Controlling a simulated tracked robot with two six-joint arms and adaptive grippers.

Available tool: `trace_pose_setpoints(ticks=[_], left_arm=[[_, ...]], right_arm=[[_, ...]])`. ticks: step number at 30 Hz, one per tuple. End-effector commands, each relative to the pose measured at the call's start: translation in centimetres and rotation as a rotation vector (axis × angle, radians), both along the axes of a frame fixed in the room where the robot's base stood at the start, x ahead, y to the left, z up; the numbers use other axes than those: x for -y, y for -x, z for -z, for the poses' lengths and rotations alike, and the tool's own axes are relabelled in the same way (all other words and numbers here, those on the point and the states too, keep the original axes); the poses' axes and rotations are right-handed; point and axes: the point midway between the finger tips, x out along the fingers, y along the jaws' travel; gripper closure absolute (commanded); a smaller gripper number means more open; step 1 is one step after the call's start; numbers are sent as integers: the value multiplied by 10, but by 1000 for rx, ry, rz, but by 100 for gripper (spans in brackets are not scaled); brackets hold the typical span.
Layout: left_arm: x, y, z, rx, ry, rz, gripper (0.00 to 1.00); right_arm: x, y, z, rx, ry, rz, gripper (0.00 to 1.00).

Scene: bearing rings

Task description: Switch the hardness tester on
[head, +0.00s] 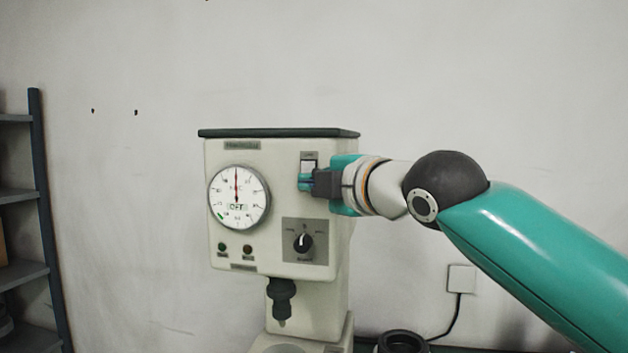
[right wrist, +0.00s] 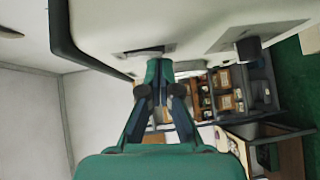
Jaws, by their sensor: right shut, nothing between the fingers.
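The hardness tester (head: 280,210) is a cream machine with a dark green top, standing in the middle of the head view. In the right wrist view the closed fingertips (right wrist: 160,62) are close to the plate; contact is unclear. My left gripper is not in view.
A shelf rack (head: 40,210) stands at the left edge. A dark ring-shaped part (head: 402,341) is at the lower right of the tester. A wall socket (head: 461,279) with a cable is behind. The space left of the tester is clear.

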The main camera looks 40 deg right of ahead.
Motion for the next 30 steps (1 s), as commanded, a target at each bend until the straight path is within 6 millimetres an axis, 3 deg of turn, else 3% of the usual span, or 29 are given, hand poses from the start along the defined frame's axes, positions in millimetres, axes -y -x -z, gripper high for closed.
trace_pose_setpoints(ticks=[11, 20, 26, 30], left_arm=[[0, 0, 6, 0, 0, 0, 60], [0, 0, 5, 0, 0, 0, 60], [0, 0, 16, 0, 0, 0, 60], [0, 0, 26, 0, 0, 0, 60]], right_arm=[[9, 4, 3, 13, 15, 15, 100], [4, 3, 1, 11, 14, 9, 100], [-10, 11, 6, 13, 13, 4, 100], [-30, 20, 10, 14, 15, -1, 100]])
